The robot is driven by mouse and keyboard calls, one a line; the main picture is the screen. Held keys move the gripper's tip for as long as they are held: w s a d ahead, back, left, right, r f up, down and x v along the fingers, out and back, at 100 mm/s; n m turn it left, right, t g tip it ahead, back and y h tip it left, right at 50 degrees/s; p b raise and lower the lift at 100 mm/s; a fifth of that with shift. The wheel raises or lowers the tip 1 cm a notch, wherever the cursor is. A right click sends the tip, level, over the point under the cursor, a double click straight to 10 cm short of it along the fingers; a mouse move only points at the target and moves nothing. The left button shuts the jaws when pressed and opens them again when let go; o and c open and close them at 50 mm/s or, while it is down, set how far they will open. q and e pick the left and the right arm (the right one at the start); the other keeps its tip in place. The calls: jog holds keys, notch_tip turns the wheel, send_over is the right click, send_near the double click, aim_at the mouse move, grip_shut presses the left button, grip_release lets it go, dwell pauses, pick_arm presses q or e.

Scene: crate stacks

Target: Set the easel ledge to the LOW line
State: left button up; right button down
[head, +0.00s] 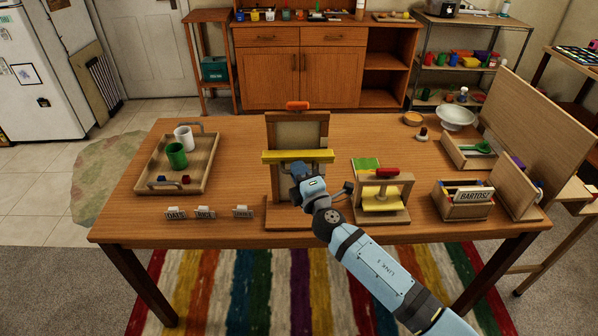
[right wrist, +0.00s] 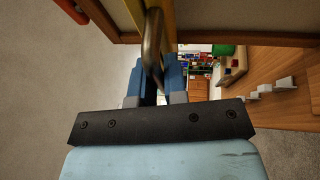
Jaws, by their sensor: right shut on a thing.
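The wooden easel (head: 297,130) stands upright near the middle of the table, with an orange-red piece at its top. Its yellow ledge (head: 290,157) runs across the upright frame at about mid height. My right gripper (head: 303,172) is at the front of the ledge, just below the yellow bar. In the right wrist view its blue fingers (right wrist: 159,80) are shut on a grey metal handle (right wrist: 153,38) on the yellow ledge (right wrist: 168,18). The LOW line cannot be made out; my gripper and arm cover part of the easel's lower half. My left gripper is out of view.
A wooden tray (head: 205,165) with cups is at the left. Small label cards (head: 205,213) stand at the front left. A small wooden press (head: 381,193) stands close right of my arm. Wooden boxes (head: 464,209) and a tall board (head: 510,150) are farther right.

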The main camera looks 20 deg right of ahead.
pick_arm(q)
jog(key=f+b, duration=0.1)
jog(key=b, duration=0.2)
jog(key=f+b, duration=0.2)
jog(key=b, duration=0.1)
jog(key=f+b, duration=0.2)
jog(key=b, duration=0.2)
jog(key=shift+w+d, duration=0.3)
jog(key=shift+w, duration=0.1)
pick_arm(e)
notch_tip(320, 180, down, 10)
jog(key=shift+r, duration=0.1)
jog(key=c, duration=1.2)
grip_release()
pick_arm(q)
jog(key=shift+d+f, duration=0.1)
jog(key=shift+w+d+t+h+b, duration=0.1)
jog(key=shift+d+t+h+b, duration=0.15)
jog(key=shift+b, duration=0.6)
pick_arm(e)
jog(key=v, duration=1.3)
jog(key=shift+s+d, duration=0.1)
jog(key=shift+s, duration=0.3)
